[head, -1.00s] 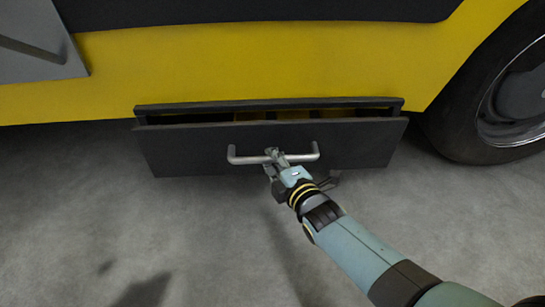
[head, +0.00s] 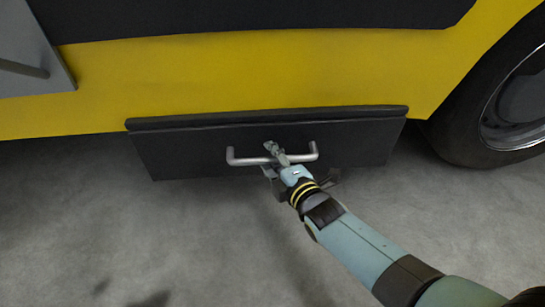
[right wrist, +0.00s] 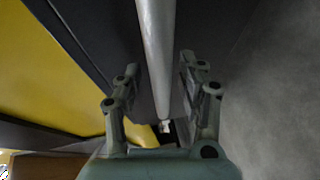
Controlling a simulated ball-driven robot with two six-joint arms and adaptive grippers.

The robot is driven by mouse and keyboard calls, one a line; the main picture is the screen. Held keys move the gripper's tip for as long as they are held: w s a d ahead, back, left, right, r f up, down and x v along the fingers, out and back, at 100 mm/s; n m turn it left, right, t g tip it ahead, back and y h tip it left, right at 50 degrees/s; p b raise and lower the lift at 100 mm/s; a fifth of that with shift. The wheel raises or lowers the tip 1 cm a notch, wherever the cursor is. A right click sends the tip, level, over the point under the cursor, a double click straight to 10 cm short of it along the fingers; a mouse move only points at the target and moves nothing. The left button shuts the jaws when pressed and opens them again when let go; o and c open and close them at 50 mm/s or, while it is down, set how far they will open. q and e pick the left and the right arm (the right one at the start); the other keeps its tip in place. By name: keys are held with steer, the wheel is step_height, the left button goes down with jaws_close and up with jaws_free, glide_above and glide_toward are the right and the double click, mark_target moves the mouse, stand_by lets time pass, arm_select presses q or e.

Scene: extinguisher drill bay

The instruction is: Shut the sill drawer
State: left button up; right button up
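The sill drawer is a dark grey panel (head: 190,152) under the yellow vehicle side in the head view. Its top edge now lies up against the dark strip above it, and no opening shows from this angle. A grey bar handle (head: 243,160) sits on its front; it also runs down the middle of the right wrist view (right wrist: 157,50). My right gripper (head: 276,152) is at the handle's middle. In the right wrist view its fingers (right wrist: 160,88) stand apart, one on each side of the bar, with gaps showing. My left gripper is not in view.
The yellow body panel (head: 250,75) is above the drawer. A black wheel (head: 480,120) stands close at the right. A grey angled part (head: 35,45) juts in at upper left. The grey concrete floor (head: 130,235) below looks clear.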

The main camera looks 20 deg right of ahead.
steer(key=v, duration=1.2)
